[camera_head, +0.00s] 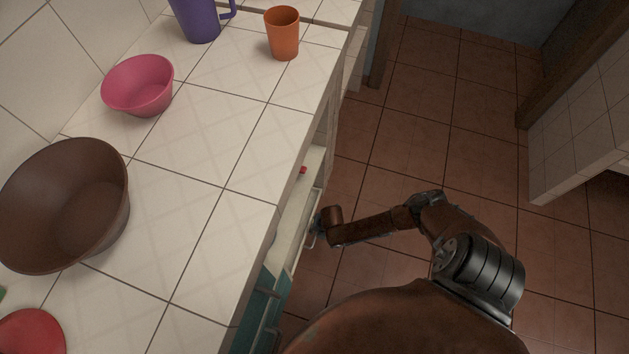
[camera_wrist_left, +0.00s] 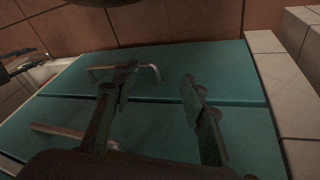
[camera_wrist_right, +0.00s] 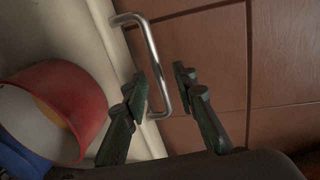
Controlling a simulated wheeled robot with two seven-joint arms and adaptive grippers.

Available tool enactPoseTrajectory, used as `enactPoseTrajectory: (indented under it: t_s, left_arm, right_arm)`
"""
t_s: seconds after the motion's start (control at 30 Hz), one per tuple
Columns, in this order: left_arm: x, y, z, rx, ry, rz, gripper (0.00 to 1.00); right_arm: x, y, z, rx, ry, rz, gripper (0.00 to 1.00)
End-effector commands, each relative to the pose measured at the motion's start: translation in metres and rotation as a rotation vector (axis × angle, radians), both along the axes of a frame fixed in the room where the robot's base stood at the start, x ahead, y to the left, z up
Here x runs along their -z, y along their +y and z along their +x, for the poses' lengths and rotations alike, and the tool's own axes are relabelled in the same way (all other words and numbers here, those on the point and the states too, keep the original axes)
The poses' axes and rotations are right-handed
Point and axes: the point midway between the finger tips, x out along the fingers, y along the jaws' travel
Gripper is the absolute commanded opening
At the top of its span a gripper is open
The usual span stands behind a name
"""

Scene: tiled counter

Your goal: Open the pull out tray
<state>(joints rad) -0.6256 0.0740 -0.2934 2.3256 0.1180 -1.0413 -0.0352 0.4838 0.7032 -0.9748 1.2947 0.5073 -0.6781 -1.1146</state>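The pull out tray (camera_head: 297,212) is a pale drawer under the counter, standing partly out, and its inside shows in the head view. In the right wrist view its metal bar handle (camera_wrist_right: 152,45) runs down between the fingers of my right gripper (camera_wrist_right: 163,82). These fingers are apart, one on each side of the bar; contact cannot be told. In the head view my right gripper (camera_head: 317,226) is at the tray's front, small and partly hidden. My left gripper (camera_wrist_left: 158,92) is open and empty in front of teal drawer fronts (camera_wrist_left: 225,70); it is not visible in the head view.
A red round container (camera_wrist_right: 85,95) and a blue thing (camera_wrist_right: 20,160) lie in the tray. Teal fronts carry bar handles (camera_wrist_left: 145,67). The counter holds a brown bowl (camera_head: 65,205), pink bowl (camera_head: 138,86), orange cup (camera_head: 283,35) and purple mug (camera_head: 197,18). The tiled floor is clear.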

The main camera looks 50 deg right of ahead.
Motion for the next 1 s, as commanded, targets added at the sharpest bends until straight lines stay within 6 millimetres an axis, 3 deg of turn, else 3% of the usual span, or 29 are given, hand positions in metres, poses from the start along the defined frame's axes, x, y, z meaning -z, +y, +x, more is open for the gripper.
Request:
enactPoseTrajectory:
  t_s: [0.33, 0.7, 1.0]
  left_arm:
    - [0.0018, -0.0021, 0.003, -0.002, -0.015, -0.005, 0.4]
    - [0.0017, -0.0021, 0.0031, -0.002, -0.015, -0.005, 0.4]
    - [0.0017, -0.0021, 0.0031, -0.001, -0.014, -0.005, 0.4]
  right_arm:
    - [0.0018, 0.0003, 0.0013, 0.0, -0.001, 0.0, 0.26]
    - [0.0019, 0.0004, 0.001, 0.0, -0.001, 0.0, 0.0]
    - [0.0021, 0.0003, 0.0008, 0.0, 0.0, 0.0, 0.0]
